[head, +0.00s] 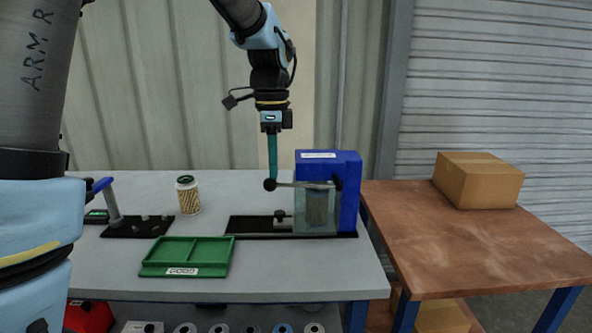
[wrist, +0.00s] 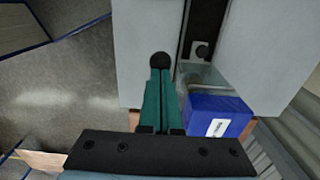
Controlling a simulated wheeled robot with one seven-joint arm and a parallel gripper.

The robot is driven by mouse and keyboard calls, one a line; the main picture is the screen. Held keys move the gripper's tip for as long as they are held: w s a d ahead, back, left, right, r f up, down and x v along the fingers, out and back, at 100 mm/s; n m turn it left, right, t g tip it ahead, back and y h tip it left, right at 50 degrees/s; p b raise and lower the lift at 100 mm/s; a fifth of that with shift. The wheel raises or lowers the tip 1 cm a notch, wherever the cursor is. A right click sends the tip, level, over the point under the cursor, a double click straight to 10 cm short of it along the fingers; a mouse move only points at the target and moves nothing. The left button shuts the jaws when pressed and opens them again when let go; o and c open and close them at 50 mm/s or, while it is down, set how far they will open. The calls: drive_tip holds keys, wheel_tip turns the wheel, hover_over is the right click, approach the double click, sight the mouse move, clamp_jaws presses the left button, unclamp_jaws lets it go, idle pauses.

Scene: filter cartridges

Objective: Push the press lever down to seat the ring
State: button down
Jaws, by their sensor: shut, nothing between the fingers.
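The press (head: 349,200) is a blue upright housing on a black base, at the right end of the grey table; it also shows in the wrist view (wrist: 205,103). Its lever (head: 305,185) runs about level leftward to a black ball knob (head: 270,184), seen also in the wrist view (wrist: 160,59). My gripper (head: 272,178) points straight down, its teal fingers closed together and empty. In the wrist view the fingertips (wrist: 160,73) end at the knob; whether they touch it I cannot tell. A cartridge (head: 317,208) stands behind the press's clear guard; the ring cannot be made out.
A green divided tray (head: 187,273) lies at the table's front. A brown table (head: 470,255) with a cardboard box (head: 478,181) stands at right.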

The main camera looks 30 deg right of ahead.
drive_tip(key=shift+f, duration=0.1)
drive_tip(key=shift+w+a+f+b, duration=0.1)
drive_tip(key=shift+a+f+b, duration=0.2)
drive_tip(key=shift+f, duration=0.45)
drive_tip(key=shift+w+a+f+b, duration=0.1)
drive_tip(key=shift+f+b, duration=0.3)
drive_tip(key=shift+f, duration=0.4)
wheel_tip(320, 180, up, 11)
drive_tip(key=p, duration=0.9)
drive_tip(key=shift+p, duration=0.35)
idle(0.4)
